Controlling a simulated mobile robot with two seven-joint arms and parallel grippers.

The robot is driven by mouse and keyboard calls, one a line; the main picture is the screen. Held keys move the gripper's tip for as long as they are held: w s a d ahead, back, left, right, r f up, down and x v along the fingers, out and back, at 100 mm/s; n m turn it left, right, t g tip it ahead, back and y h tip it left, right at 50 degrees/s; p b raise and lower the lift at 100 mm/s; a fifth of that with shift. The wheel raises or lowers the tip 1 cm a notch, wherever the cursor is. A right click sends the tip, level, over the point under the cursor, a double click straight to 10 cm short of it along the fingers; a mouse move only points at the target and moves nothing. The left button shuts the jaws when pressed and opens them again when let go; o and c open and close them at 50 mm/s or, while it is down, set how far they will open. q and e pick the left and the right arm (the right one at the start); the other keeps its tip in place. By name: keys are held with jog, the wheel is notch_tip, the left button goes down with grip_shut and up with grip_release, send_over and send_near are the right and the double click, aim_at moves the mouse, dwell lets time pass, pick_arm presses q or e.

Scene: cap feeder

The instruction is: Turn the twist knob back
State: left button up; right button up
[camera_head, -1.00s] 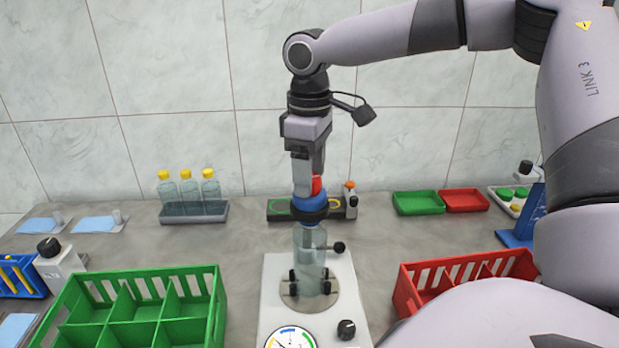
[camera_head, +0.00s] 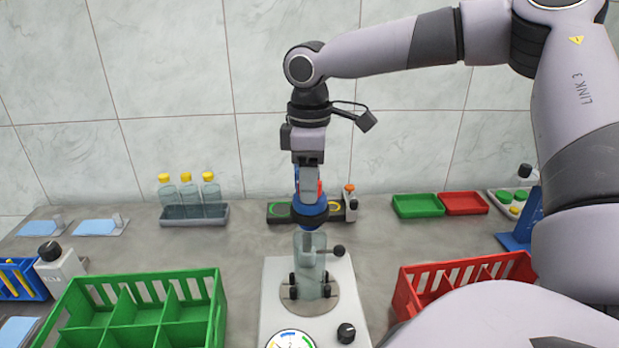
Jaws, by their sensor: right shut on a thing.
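My right gripper (camera_head: 310,190) points straight down over the bottle stand in the middle. It is shut on the round blue twist knob (camera_head: 310,210), which has a black band and a red part beside the fingers. The knob sits above the clear bottle (camera_head: 310,255), which stands upright on the white stand (camera_head: 275,295); the gripper hides part of the knob. Whether the knob touches the bottle's neck is hard to tell. My left gripper is not in view.
A dial (camera_head: 290,340) and a black knob (camera_head: 346,333) are on the stand's front. A green crate (camera_head: 215,300) stands left, a red crate (camera_head: 410,300) right. Behind are a rack (camera_head: 195,213) of yellow-capped bottles and green (camera_head: 418,205) and red (camera_head: 464,203) trays.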

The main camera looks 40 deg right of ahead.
jog(key=n, duration=0.6)
jog(key=shift+n, duration=0.4)
jog(key=o, duration=1)
jog(key=m, duration=0.8)
